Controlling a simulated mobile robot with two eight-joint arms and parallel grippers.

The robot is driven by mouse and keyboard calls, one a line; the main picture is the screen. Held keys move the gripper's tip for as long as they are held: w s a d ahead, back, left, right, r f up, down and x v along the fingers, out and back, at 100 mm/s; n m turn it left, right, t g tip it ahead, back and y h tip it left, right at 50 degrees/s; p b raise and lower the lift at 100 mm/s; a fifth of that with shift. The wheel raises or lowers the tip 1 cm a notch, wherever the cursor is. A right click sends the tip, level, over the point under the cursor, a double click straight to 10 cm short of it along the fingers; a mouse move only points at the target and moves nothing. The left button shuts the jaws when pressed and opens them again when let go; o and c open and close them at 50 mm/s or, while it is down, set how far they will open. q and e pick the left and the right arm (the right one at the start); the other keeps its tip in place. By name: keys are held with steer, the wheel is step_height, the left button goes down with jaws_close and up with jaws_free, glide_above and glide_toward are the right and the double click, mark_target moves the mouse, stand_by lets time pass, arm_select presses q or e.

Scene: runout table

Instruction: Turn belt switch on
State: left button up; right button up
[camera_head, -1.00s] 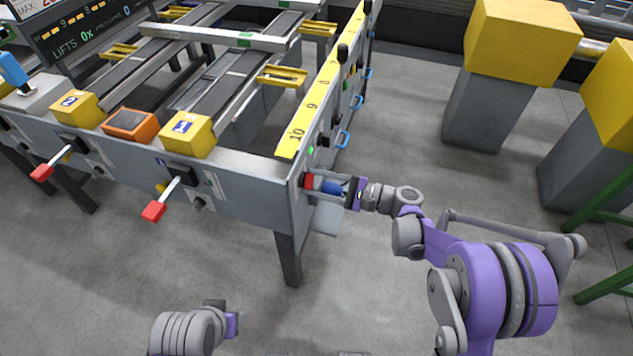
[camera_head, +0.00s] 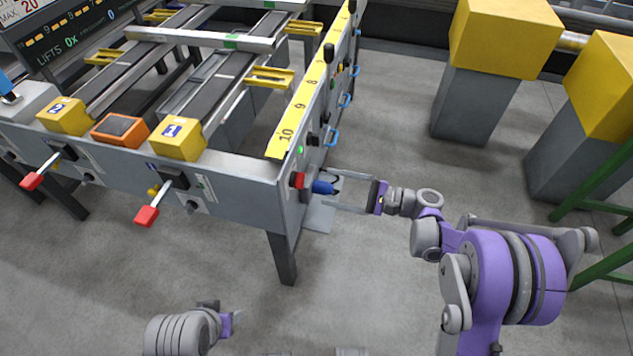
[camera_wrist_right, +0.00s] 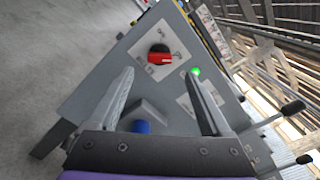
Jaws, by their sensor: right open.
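A red switch knob (camera_head: 297,180) sits on the end face of the grey machine table, at its near right corner. In the right wrist view the red knob (camera_wrist_right: 158,56) is on a white label plate, its bar roughly level in the picture. A lit green lamp (camera_wrist_right: 196,72) is beside it. My right gripper (camera_head: 330,188) is open and empty, facing the knob from the right and apart from it. In the wrist view its fingertips (camera_wrist_right: 159,74) lie either side below the knob. My left gripper (camera_head: 231,322) is low in the head view; its jaws cannot be made out.
A blue plug-like part (camera_head: 323,187) sticks out beside the knob, close to my right fingers. Two red-tipped levers (camera_head: 147,216) project from the front face. Yellow-topped grey blocks (camera_head: 476,100) stand at the right. The floor between is free.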

steer(key=shift+v, duration=1.7)
